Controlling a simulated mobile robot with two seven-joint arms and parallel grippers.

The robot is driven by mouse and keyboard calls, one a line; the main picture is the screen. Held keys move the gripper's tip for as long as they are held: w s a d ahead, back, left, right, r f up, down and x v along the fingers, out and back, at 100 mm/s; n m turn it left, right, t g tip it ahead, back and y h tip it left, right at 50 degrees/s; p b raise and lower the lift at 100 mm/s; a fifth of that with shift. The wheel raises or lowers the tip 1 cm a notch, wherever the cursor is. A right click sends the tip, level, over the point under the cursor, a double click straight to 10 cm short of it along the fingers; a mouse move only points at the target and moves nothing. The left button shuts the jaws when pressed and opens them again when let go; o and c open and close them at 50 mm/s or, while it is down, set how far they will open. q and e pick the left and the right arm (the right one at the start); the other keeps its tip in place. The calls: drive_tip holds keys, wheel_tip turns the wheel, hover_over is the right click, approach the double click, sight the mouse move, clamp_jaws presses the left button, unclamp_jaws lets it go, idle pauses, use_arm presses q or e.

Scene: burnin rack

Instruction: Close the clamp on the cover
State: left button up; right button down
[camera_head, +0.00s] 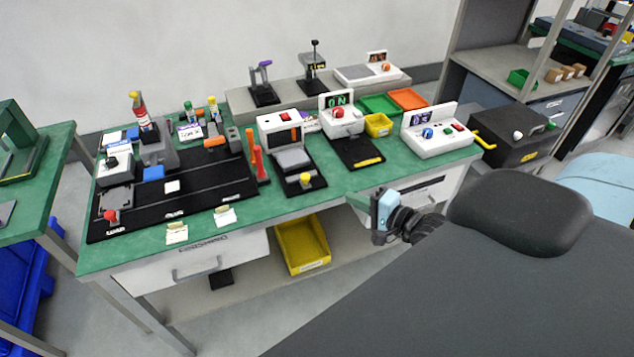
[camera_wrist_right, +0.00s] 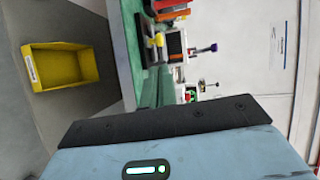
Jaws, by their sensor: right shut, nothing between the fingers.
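A red-orange upright lever (camera_head: 257,158), which looks like the clamp, stands on the bench between the black mat and a white-and-grey unit. Beside it, the white-and-grey unit has a grey flat part (camera_head: 292,160), possibly the cover, and a yellow knob (camera_head: 305,180) in front. I cannot tell whether the clamp touches the cover. Orange parts show at the top of the right wrist view (camera_wrist_right: 170,8). My right gripper (camera_head: 381,214) is shut and empty, in front of the bench's front edge, apart from these things. My left gripper is not in view.
The green bench (camera_head: 230,232) is crowded with devices on black mats. A white console (camera_head: 438,132) stands to the right. A yellow bin (camera_head: 303,246) sits on the lower shelf; it also shows in the right wrist view (camera_wrist_right: 62,68). A white drawer (camera_head: 195,265) is under the bench.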

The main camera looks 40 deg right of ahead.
sight(309, 178)
drive_tip(key=x, duration=1.2)
drive_tip(key=shift+b, duration=0.35)
drive_tip(key=shift+w, duration=0.1)
